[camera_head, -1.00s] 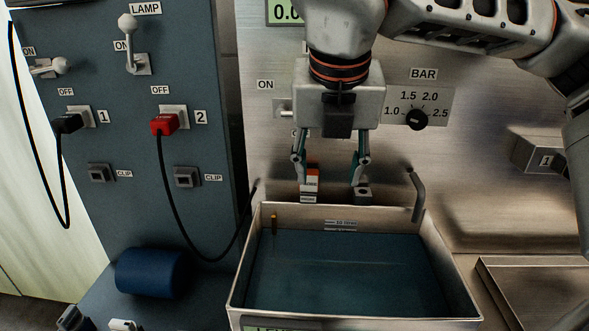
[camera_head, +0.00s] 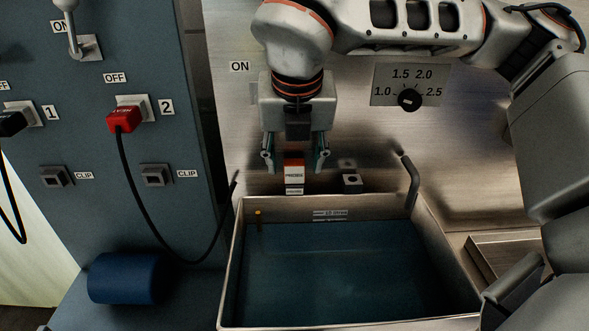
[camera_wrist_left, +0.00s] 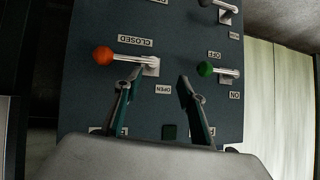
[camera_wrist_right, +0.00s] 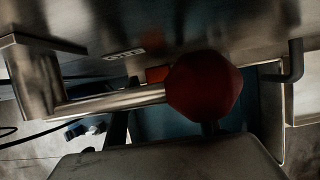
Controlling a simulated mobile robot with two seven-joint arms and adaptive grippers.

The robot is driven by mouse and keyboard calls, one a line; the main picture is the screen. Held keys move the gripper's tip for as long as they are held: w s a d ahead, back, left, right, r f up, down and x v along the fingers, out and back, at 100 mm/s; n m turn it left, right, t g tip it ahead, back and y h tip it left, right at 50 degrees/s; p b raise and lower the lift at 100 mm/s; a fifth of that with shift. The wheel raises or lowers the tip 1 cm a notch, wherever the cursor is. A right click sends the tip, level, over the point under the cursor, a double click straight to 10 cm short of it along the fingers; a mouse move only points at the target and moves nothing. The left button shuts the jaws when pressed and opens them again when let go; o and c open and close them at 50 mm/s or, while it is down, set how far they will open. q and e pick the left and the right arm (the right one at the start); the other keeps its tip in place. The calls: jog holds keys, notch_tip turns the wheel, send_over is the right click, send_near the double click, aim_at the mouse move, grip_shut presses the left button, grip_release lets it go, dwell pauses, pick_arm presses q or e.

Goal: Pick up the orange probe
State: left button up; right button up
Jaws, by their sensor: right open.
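My right gripper (camera_head: 294,164) is open and points down. A small orange patch in the right wrist view (camera_wrist_right: 157,74) may be the probe, partly hidden by a dark red knob (camera_wrist_right: 204,87). My left gripper (camera_wrist_left: 160,88) is open and empty in front of a panel of levers.
The metal tank (camera_head: 232,265) of blue liquid stands below the right gripper, with a bent pipe (camera_head: 411,183) at its back right. An empty-looking holder (camera_head: 352,183) is right of the probe. A red plug (camera_head: 124,119) and its black cable are at left. The pressure dial (camera_head: 409,99) is on the wall.

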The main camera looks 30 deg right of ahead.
jog(key=shift+w+f, duration=0.2)
jog(key=shift+f, duration=0.3)
jog(key=c, duration=1)
pick_arm(q)
jog(key=shift+w+r, duration=0.25)
pick_arm(e)
jog(key=shift+c, duration=0.2)
